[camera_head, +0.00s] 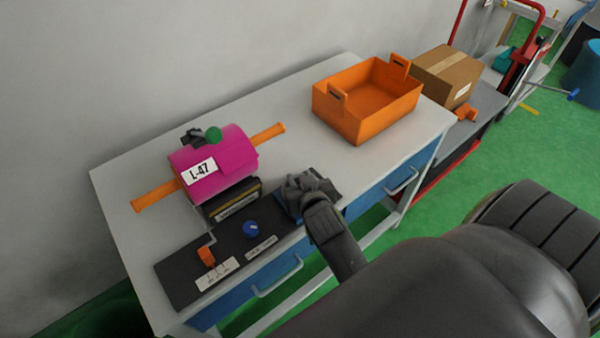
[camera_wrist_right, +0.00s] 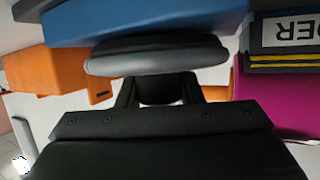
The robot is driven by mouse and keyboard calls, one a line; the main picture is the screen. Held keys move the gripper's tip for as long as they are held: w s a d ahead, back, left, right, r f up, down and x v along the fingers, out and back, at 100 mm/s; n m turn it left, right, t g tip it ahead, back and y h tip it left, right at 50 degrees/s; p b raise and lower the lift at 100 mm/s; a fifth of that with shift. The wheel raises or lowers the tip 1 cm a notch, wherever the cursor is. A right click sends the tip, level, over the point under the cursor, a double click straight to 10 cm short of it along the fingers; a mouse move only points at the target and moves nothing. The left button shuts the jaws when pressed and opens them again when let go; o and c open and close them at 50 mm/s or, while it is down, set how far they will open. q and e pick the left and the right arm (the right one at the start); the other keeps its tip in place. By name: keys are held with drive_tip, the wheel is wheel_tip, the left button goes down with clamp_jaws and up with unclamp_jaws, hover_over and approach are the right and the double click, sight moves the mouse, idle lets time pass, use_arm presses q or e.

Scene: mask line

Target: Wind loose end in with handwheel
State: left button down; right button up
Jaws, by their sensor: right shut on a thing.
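A magenta roll (camera_head: 232,146) with a white L-47 label lies on an orange bar (camera_head: 155,195). A flap of magenta material at its right side may be the loose end, but its edge is hard to tell. My right gripper (camera_head: 310,190) is at the right end of the black control panel. It is shut on a dark grey rounded rim, seemingly the handwheel (camera_wrist_right: 155,55), in front of a blue housing (camera_wrist_right: 140,20). My arm and gripper hide most of the wheel in the head view. My left gripper is not in view.
The black panel (camera_head: 185,272) carries an orange lever (camera_head: 207,257) and a blue knob (camera_head: 251,229). An empty orange crate (camera_head: 345,122) stands on the bench (camera_head: 125,180), and a cardboard box (camera_head: 450,72) beyond it.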

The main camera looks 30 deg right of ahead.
drive_tip(key=shift+d+m+g+h, duration=0.1)
drive_tip(key=shift+m+g+h, duration=0.3)
drive_tip(key=shift+m+h, duration=0.4)
drive_tip(key=o, duration=1)
